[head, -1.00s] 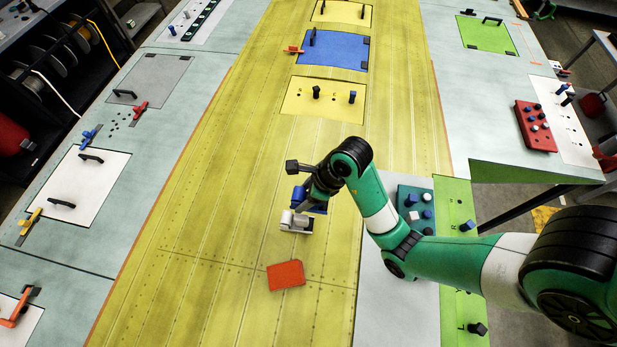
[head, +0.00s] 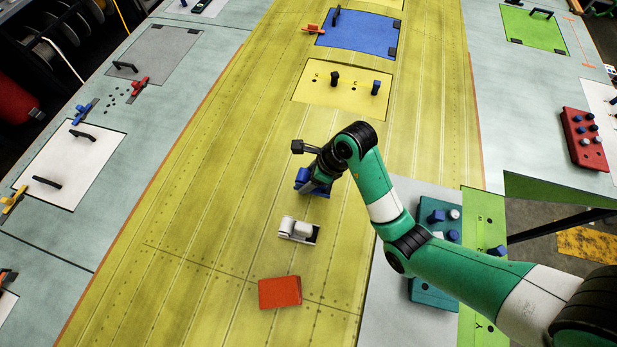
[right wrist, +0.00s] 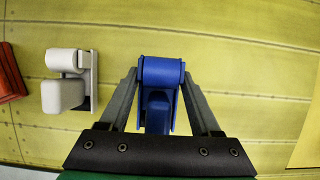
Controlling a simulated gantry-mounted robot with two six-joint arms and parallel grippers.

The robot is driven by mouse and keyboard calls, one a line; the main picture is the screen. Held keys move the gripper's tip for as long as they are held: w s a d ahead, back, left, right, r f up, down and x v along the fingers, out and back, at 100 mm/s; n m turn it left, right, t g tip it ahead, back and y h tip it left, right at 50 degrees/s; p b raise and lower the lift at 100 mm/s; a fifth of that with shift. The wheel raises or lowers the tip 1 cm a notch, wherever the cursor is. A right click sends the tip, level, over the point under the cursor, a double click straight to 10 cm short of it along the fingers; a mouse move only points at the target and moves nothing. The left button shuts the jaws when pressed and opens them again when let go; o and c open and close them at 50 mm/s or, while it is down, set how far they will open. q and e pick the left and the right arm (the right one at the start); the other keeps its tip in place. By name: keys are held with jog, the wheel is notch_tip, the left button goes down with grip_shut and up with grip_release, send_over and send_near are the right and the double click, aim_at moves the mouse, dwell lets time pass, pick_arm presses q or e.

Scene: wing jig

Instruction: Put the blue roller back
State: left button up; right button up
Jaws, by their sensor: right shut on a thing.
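The blue roller (head: 304,178) is at my right gripper (head: 313,183) over the yellow wing skin. In the right wrist view the blue roller (right wrist: 161,73) sits between the two fingers, which close on its sides. I cannot tell how far it is above the skin. A white roller (head: 298,230) lies on the skin just nearer than the gripper, apart from it. It also shows left of the fingers in the right wrist view (right wrist: 64,80). My left gripper is not in view.
A red-orange block (head: 280,292) lies on the skin nearer than the white roller. A teal tray (head: 425,290) with blue and white pegs stands at right, partly behind my right arm. A yellow panel (head: 320,92) and a blue panel (head: 358,38) lie farther up. The skin left of the gripper is clear.

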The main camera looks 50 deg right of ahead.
notch_tip(320, 180, down, 3)
jog(key=shift+w+d+r+b, duration=0.1)
jog(key=shift+d+r+b, duration=0.1)
jog(key=shift+b, duration=0.6)
jog(key=shift+a+f, duration=0.15)
jog(key=shift+f, duration=0.2)
jog(key=shift+r, duration=0.25)
jog(key=shift+f, duration=0.25)
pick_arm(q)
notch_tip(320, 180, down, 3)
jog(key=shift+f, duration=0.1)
pick_arm(e)
jog(key=o, duration=1.4)
jog(key=shift+r, duration=0.1)
jog(key=shift+o, duration=0.2)
jog(key=shift+r, duration=0.1)
